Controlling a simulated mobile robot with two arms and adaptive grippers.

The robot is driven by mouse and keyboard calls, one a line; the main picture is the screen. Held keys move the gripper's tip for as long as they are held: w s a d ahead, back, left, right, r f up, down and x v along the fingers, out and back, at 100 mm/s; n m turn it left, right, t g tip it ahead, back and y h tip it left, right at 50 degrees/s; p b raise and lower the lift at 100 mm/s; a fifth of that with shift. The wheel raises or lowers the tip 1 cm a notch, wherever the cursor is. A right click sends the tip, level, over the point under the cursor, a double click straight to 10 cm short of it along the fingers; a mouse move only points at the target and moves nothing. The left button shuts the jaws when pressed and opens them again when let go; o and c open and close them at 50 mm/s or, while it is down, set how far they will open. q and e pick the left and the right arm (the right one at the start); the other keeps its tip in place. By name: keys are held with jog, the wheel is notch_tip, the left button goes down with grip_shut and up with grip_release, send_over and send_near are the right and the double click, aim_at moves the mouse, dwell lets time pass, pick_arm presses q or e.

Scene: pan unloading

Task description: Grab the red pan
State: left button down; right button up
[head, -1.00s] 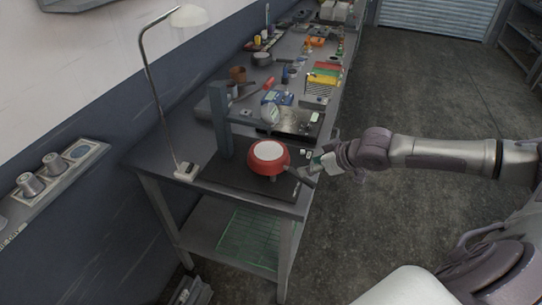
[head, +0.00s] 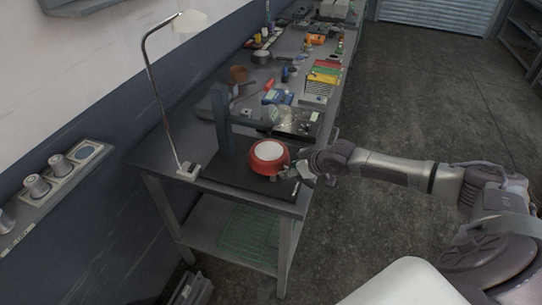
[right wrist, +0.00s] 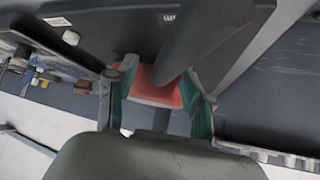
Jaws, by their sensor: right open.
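The red pan (head: 265,168) rests on a dark board near the front end of the workbench, its round top showing a pale disc. My right gripper (head: 301,171) is open, just right of the pan at its handle side, and hides most of the handle in the head view. In the right wrist view, a red part of the pan (right wrist: 152,92) shows between the two teal fingers (right wrist: 159,72). My left gripper is not in view.
The dark board (head: 228,174) lies on the bench, with an upright post (head: 221,118) behind the pan. A lamp (head: 150,85) stands at left. Tools and small boxes (head: 321,82) crowd the bench further back. The floor at right is clear.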

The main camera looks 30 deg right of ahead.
jog(key=shift+c, duration=0.3)
grip_shut()
jog(key=shift+r, duration=0.1)
